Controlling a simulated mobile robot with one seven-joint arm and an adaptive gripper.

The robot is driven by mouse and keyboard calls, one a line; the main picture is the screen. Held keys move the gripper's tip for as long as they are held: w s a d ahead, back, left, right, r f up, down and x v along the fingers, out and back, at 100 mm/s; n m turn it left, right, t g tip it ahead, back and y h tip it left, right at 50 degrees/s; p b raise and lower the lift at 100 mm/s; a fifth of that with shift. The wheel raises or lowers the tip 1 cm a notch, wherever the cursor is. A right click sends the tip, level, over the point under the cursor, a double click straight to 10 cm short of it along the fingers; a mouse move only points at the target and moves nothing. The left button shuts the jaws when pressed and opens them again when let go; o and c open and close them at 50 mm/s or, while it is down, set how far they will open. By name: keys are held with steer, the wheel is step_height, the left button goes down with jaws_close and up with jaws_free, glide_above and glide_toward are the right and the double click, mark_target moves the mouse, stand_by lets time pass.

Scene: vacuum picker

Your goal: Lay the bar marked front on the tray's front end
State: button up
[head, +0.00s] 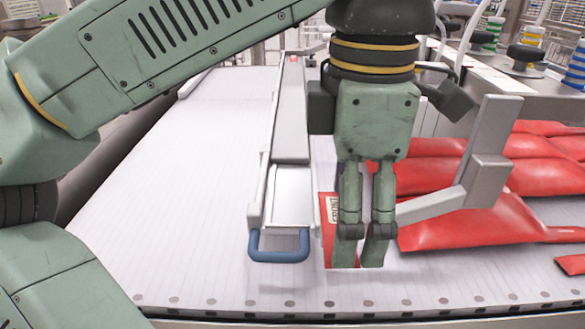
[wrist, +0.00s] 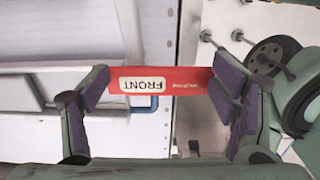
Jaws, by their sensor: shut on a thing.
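The red bar with a white FRONT label (wrist: 186,74) spans between the pads of my gripper (wrist: 160,88) in the wrist view, touching both sides. In the head view the bar (head: 327,232) shows partly behind my gripper (head: 359,262), which points down and is shut on it. The long, narrow grey tray (head: 292,185) lies just left of the gripper, with a blue handle (head: 279,256) at its near end. The bar is apart from the tray, to its right. The bar's height above the surface is hard to tell.
Several red pouches (head: 470,222) lie on the white striped surface (head: 190,170) at the right. A grey angled bracket (head: 487,165) stands among them, close to my gripper. The surface left of the tray is clear. Yellow, green and blue banded fittings (head: 531,45) stand at the back right.

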steer(key=p, duration=0.3)
glide_above(296, 190)
steer(key=shift+s+d+f, duration=0.1)
steer(key=shift+s+f, duration=0.1)
steer(key=shift+f, duration=0.35)
steer(key=f, duration=0.2)
steer(key=f+p, duration=0.1)
steer(key=shift+w+f, duration=0.15)
steer(key=shift+w, duration=0.1)
steer(key=shift+f, duration=0.2)
steer(key=shift+f, duration=0.1)
steer(key=shift+f, duration=0.15)
steer(key=o, duration=1.1)
steer(key=shift+r, duration=0.2)
step_height(296, 190, up, 12)
steer(key=shift+r+p, duration=0.1)
steer(key=shift+p, duration=0.2)
